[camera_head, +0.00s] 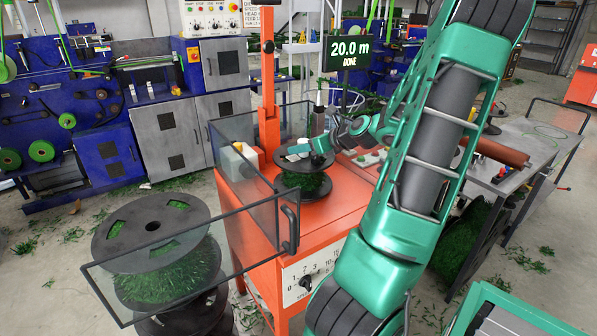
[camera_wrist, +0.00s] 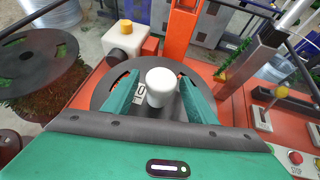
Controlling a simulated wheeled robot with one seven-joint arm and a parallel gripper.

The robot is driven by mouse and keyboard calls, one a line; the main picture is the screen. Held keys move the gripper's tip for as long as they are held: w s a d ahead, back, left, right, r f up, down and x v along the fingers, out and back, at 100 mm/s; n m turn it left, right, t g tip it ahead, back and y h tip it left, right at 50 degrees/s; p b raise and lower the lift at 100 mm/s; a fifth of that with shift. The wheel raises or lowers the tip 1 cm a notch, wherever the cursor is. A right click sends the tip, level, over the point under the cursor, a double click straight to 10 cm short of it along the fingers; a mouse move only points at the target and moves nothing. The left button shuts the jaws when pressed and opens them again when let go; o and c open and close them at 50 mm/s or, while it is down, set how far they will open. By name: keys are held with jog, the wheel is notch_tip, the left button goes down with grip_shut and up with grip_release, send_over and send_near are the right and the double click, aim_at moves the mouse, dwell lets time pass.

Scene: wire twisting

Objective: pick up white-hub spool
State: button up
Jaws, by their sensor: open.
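The white-hub spool (camera_head: 303,184) sits upright on the orange machine, wound with green wire between dark flanges. In the wrist view its white hub (camera_wrist: 161,84) stands up from the dark top flange. My gripper (camera_wrist: 159,76) is open, with one teal finger on each side of the hub. Small gaps show between the fingers and the hub. In the head view my gripper (camera_head: 318,144) is over the spool's top and hides part of it; the hub cannot be made out there.
A clear guard with a dark frame (camera_head: 196,237) stands open at the machine's left. A large dark spool stack (camera_head: 170,280) is at the front left. An orange post (camera_head: 268,100) rises behind the spool. The display (camera_head: 349,52) reads 20.0 m DONE. A grey table (camera_head: 535,140) stands right.

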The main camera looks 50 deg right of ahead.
jog(key=shift+w+f, duration=0.1)
jog(key=shift+w, duration=0.05)
grip_shut()
dwell(1.4)
